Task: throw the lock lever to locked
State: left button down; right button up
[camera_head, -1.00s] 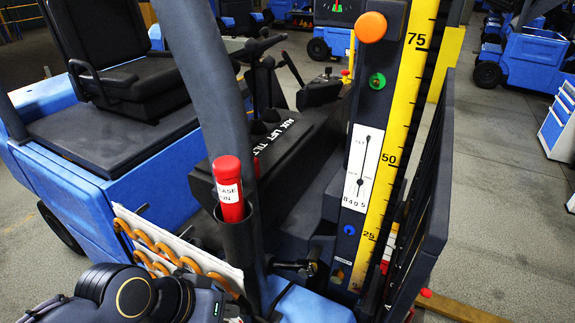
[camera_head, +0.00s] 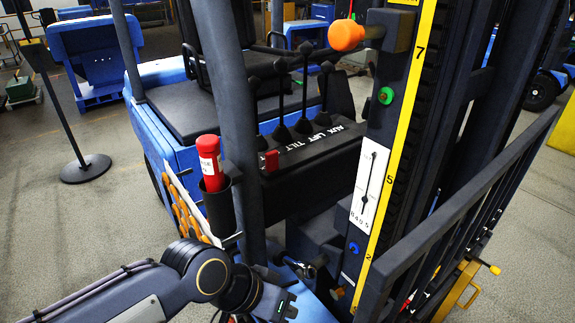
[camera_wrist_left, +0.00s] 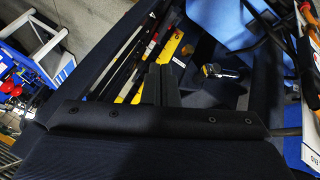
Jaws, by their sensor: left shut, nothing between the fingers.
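No lever in view carries a lock label that I can read. An orange knob (camera_head: 346,35) sticks out to the left from the dark mast (camera_head: 385,130). A small dark handle (camera_head: 318,265) sits low at the mast's foot. Several black levers (camera_head: 325,85) stand on a console marked AUX, LIFT and TILT. My left gripper (camera_head: 283,305) is at the bottom, below and left of the small handle and well below the orange knob. In the left wrist view the two dark fingers (camera_wrist_left: 162,85) are together and empty. My right gripper is not shown.
A red cylinder (camera_head: 209,160) stands in a dark holder beside the post (camera_head: 232,100). A yellow scale (camera_head: 395,150) and a white plate (camera_head: 370,185) are on the mast. A dark slatted frame (camera_head: 470,210) fills the right. Open floor (camera_head: 75,235) lies at left.

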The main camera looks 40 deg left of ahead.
pick_arm(q)
jog(key=w+a+f+m+g+y+b, duration=0.35)
jog(key=w+a+m+y+b, duration=0.25)
jog(key=w+a+y+b, duration=0.65)
jog(key=w+d+r+n+t+y+b, duration=0.1)
jog(key=w+r+t+y+b, duration=0.2)
jog(key=w+r+y+b, duration=0.4)
jog(key=w+r+y, duration=0.1)
jog(key=w+r, duration=0.2)
jog(key=w, duration=0.1)
jog(key=shift+r+y, duration=0.35)
jog(key=shift+r, duration=0.05)
